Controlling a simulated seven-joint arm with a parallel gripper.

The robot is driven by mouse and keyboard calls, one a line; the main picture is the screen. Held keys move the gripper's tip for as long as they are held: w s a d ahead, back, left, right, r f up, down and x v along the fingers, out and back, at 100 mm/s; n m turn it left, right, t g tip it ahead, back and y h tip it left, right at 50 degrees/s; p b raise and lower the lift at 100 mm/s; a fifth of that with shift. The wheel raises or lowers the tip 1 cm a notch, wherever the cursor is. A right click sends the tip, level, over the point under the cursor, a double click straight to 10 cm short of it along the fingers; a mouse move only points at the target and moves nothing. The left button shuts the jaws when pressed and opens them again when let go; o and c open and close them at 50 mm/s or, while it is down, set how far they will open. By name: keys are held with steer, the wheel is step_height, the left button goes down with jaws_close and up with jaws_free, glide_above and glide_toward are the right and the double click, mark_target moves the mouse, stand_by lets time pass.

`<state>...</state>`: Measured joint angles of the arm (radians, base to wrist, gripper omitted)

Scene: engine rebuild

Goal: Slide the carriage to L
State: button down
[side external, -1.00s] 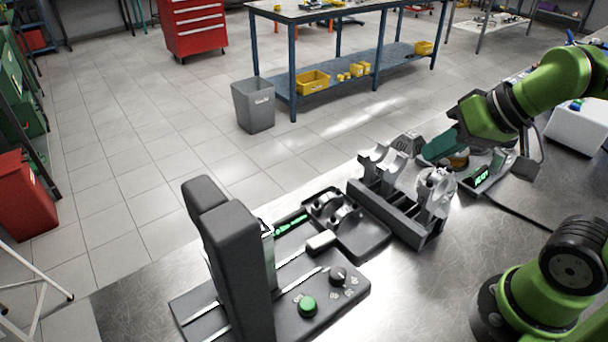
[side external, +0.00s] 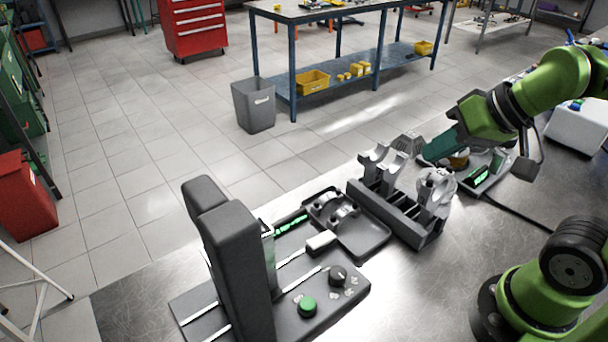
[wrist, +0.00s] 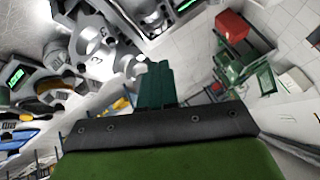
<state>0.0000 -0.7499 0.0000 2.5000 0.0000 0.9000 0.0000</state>
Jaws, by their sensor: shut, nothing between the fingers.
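A dark machine with pale rails has its base plate (side external: 353,291) at the front left of the bench in the side view. A tall dark two-part block (side external: 236,245) stands over its rails, and a small light-grey block (side external: 321,241) sits farther right. I cannot tell for certain which is the carriage, and no L mark is legible. A green button (side external: 307,307) and a black knob (side external: 338,275) are on the base plate. My gripper (side external: 432,152) is far from this machine, at the back right above a small display unit. Its teal fingers (wrist: 156,84) are together and empty.
A dark rack (side external: 408,222) with grey engine parts stands between my gripper and the machine. A shallow dark tray (side external: 366,240) lies beside the rack. A small unit with a green display (side external: 478,175) is beside my gripper. Bare metal bench (side external: 420,290) lies in front.

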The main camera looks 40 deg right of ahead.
steer(key=c, duration=1.5)
jaws_free()
steer(key=shift+a+f, duration=0.15)
steer(key=shift+f, duration=0.05)
steer(key=shift+c, duration=0.2)
steer(key=shift+o, duration=1.2)
steer(key=shift+w+a+f+g, duration=0.2)
steer(key=shift+f+g, duration=0.2)
steer(key=shift+f, duration=0.1)
steer(key=o, duration=0.4)
steer(key=shift+n+g, duration=0.4)
steer(key=shift+g, duration=0.2)
steer(key=w, duration=0.1)
steer(key=w+a, duration=0.1)
steer(key=w, duration=0.2)
steer(key=shift+a+r, duration=0.15)
steer(key=shift+a, duration=0.25)
steer(key=w+a+f+m+g+y, duration=0.1)
steer(key=w+a+m+g, duration=0.6)
steer(key=w+a, duration=1.2)
steer(key=shift+n+g, duration=0.6)
steer(key=shift+g, duration=0.1)
steer(key=x, duration=1.1)
steer(key=s+x, duration=0.1)
steer(key=x, duration=0.5)
steer(key=shift+a+r, duration=0.25)
steer(key=shift+a, duration=0.1)
